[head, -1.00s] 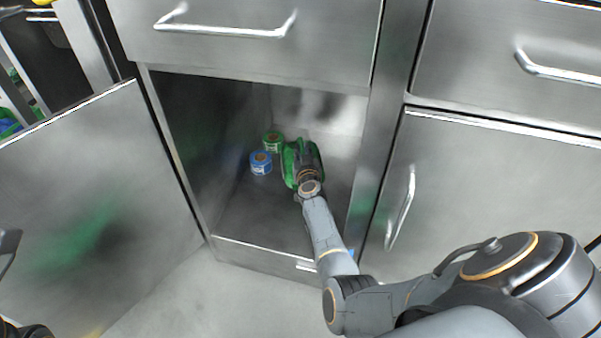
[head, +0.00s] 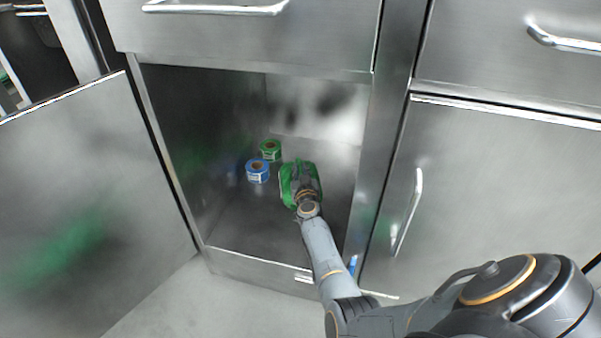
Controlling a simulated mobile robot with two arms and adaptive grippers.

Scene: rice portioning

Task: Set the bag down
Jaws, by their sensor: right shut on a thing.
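A green bag (head: 287,188) is inside the open lower cabinet, right of two tape rolls. My right gripper (head: 304,180) is over the bag and shut on it, covering much of it. The bag is low, near the cabinet floor (head: 250,225); I cannot tell whether it touches the floor. My left gripper does not show.
A blue roll (head: 257,172) and a green roll (head: 270,150) stand on the cabinet floor left of the bag. The open door (head: 90,200) is at the left. A drawer (head: 240,35) is above the opening. The front floor of the cabinet is clear.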

